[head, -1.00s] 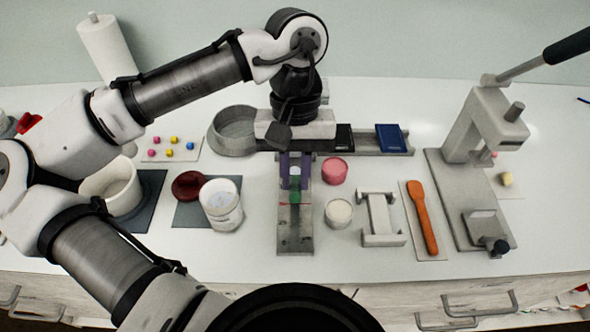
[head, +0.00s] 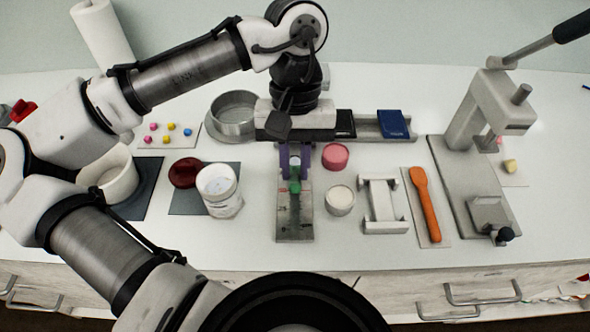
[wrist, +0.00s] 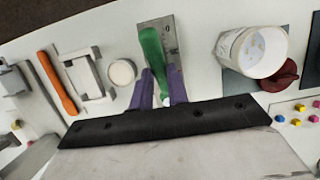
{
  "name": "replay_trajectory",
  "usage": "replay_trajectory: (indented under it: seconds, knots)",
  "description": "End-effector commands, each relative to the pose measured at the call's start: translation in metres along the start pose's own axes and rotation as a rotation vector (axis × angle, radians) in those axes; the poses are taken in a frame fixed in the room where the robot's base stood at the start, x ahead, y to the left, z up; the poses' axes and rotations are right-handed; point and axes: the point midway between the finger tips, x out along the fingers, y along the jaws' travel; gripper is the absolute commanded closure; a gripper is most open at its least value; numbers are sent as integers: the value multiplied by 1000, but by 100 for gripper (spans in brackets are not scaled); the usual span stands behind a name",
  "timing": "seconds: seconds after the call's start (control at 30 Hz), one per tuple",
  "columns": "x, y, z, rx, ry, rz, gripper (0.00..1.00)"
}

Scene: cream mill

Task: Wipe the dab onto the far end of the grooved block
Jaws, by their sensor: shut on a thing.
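The grooved block (head: 306,228) is a long grey metal block with its near end towards me; its far end is hidden under my gripper in the head view. A dark strip runs along its middle. The block also shows in the wrist view (wrist: 170,38). My gripper (head: 294,172), with purple fingers, is shut on a green tool (head: 295,186) over the block. In the wrist view the green tool (wrist: 152,50) lies between the fingers (wrist: 161,88). A small white patch shows between the fingers; I cannot tell whether it is the dab or part of the tool.
A white jar (head: 220,192) stands left of the block, beside a dark red lid (head: 185,172). A pink pot (head: 335,156) and a cream pot (head: 340,200) stand close on the right. Further right are a grey frame (head: 382,205), an orange spatula (head: 426,205) and a lever press (head: 470,185).

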Motion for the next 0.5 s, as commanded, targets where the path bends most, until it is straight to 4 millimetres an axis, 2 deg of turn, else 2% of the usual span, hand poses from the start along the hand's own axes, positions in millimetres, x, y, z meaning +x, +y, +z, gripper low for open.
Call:
replay_trajectory:
  seconds: [0.5]
  knots:
    - [6, 0, -2, 0, 0, 0, 100]
